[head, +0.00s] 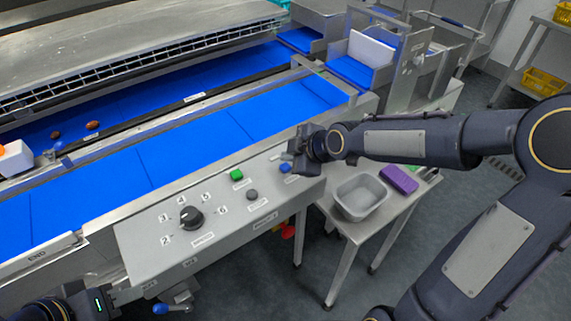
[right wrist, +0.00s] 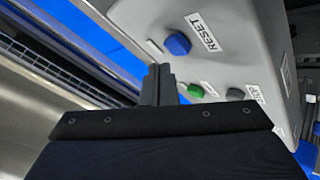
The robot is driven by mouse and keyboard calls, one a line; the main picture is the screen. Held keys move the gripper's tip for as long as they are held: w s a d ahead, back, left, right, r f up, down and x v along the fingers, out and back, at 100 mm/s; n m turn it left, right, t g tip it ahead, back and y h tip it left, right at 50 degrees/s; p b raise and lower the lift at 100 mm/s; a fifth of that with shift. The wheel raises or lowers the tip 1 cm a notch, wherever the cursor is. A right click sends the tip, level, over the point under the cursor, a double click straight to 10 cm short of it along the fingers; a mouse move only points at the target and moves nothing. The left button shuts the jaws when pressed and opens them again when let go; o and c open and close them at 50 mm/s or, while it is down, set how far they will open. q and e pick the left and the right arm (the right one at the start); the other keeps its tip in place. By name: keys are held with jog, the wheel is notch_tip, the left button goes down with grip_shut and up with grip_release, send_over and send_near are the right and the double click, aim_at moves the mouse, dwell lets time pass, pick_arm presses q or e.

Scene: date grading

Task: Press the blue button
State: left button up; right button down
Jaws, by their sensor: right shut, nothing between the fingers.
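The blue button (head: 285,168) sits at the right end of the sloped grey control panel (head: 140,250). In the right wrist view the blue button (right wrist: 178,43) is beside a RESET label. My right gripper (head: 288,157) is over the panel's right end, just above the blue button in the head view. Its fingers (right wrist: 160,70) are shut and empty in the right wrist view, their tips close to the button with a visible gap in the picture. My left gripper (head: 95,304) is at the bottom left; its fingers cannot be made out.
A green button (head: 237,175), a grey button (head: 252,195) and a black dial (head: 191,216) share the panel. Behind it runs a blue conveyor (head: 190,145). A side table holds a grey tub (head: 345,208) and a purple block (head: 399,180).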

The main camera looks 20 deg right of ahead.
aim_at(289, 172)
notch_tip(289, 172, up, 5)
jog(key=p, duration=0.3)
jog(key=shift+f, duration=0.15)
dwell(0.5)
jog(key=s+d+r+m+g, duration=0.1)
jog(key=s+d+m, duration=0.1)
jog(key=s+m, duration=0.6)
jog(key=s+d+r+m+g+h, duration=0.1)
jog(key=s+d+m, duration=0.2)
jog(key=s+m, duration=0.6)
jog(key=s, duration=1)
jog(key=c, duration=2.1)
grip_release()
jog(key=shift+r, duration=0.15)
jog(key=shift+c, duration=0.2)
